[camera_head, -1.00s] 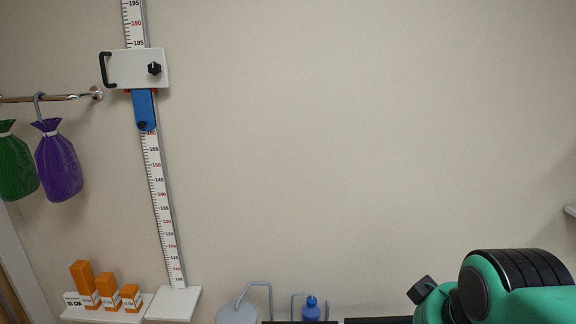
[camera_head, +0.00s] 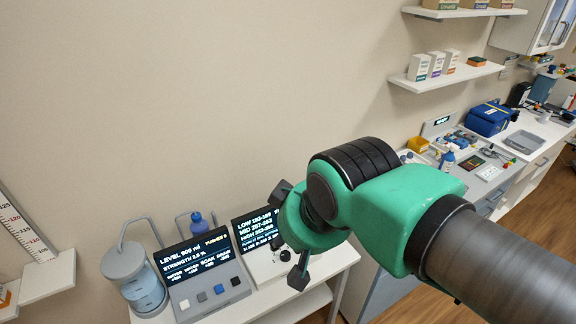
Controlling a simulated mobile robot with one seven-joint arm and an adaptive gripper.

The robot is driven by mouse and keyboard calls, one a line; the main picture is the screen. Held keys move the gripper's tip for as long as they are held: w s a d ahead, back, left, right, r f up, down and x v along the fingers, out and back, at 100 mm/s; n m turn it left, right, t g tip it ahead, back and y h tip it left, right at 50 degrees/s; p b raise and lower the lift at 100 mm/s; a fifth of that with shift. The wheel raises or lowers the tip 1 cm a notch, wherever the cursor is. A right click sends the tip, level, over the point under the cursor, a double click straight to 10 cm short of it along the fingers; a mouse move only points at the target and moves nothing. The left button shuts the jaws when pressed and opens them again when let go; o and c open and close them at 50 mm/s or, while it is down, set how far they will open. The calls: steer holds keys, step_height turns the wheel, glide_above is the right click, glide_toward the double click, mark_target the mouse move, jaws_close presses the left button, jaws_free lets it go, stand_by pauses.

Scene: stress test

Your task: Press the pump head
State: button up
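A clear jar of bluish liquid (camera_head: 143,290) with a grey round lid (camera_head: 123,262) and a bent grey tube (camera_head: 135,226) stands at the left end of a white table. A blue bottle (camera_head: 198,219) with a knob-like top stands behind the displays, by a grey bent-tube frame. I cannot tell which top is the pump head. My gripper (camera_head: 289,233) is over the right part of the table, right of the jar and bottle and apart from both. Its two dark fingers are spread and nothing shows between them. My green wrist hides most of the gripper body.
A console (camera_head: 207,283) with a lit screen and several buttons stands right of the jar. A second lit display (camera_head: 258,229) is partly behind my gripper. A white ledge (camera_head: 47,285) is at left. Shelves (camera_head: 447,76) and a cluttered counter (camera_head: 530,133) are at right.

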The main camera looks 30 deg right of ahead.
steer(key=shift+w, duration=0.15)
steer(key=c, duration=0.4)
steer(key=shift+w+d+r, duration=0.25)
steer(key=shift+w+d, duration=0.05)
steer(key=shift+w, duration=0.2)
jaws_close()
steer(key=w+d+g+h+p, duration=0.1)
steer(key=w+d+p, duration=0.1)
steer(key=w+d, duration=0.55)
steer(key=w+d+g+p, duration=0.2)
steer(key=w+d, duration=0.2)
steer(key=w, duration=0.6)
steer(key=w+d+f+g+p, duration=0.1)
steer(key=w+d+f+p, duration=0.1)
steer(key=w+d+f, duration=0.4)
steer(key=w+d+f+g+p, duration=0.1)
steer(key=w+d+f+p, duration=0.1)
steer(key=w+d+f, duration=0.3)
steer(key=d+f, duration=0.4)
steer(key=d, duration=0.4)
steer(key=shift+w+d+f, duration=0.15)
steer(key=shift+w+d, duration=0.15)
steer(key=shift+w, duration=0.05)
